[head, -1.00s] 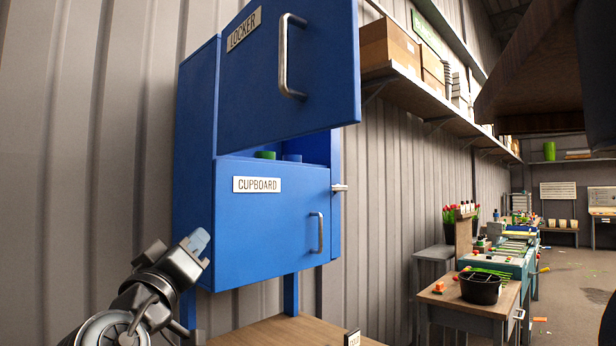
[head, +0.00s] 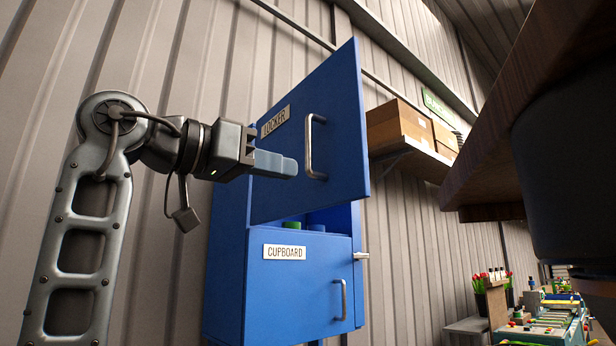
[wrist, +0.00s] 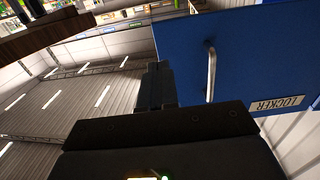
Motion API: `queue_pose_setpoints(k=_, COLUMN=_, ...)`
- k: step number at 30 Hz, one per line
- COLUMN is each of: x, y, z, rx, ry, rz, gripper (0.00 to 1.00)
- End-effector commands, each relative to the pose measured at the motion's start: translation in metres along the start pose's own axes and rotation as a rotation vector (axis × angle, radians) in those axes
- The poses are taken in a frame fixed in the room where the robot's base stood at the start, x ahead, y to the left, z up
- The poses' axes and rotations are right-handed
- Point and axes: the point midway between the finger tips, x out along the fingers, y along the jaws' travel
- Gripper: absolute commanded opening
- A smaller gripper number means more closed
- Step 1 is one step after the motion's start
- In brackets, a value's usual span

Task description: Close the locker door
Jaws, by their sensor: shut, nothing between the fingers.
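The blue locker door (head: 338,130) is the upper door, with a LOCKER label (head: 276,122) and a metal handle (head: 314,147). It stands ajar, swung out from the cabinet, with its lower edge over a visible opening. My gripper (head: 293,168) is shut and empty in front of the door, with its tips just left of the handle in the head view. I cannot tell whether it touches the door. Below, the CUPBOARD door (head: 290,290) appears closed.
Green and blue items (head: 292,225) show inside the opening under the locker door. A shelf with cardboard boxes (head: 398,125) is on the wall to the right. A dark brown overhang (head: 490,130) fills the upper right. A workbench (head: 545,328) is at lower right.

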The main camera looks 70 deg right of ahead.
Motion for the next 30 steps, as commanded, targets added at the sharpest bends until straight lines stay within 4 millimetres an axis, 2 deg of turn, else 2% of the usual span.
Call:
queue_pose_setpoints(k=18, x=0.11, y=0.0, z=-0.002, rx=0.0, ry=0.002, rz=0.0, gripper=0.0)
queue_pose_setpoints(k=24, x=0.128, y=-0.001, z=-0.001, rx=-0.002, ry=0.004, rz=-0.002, gripper=0.0)
queue_pose_setpoints(k=30, x=0.132, y=-0.001, z=-0.001, rx=-0.002, ry=0.004, rz=-0.003, gripper=0.0)
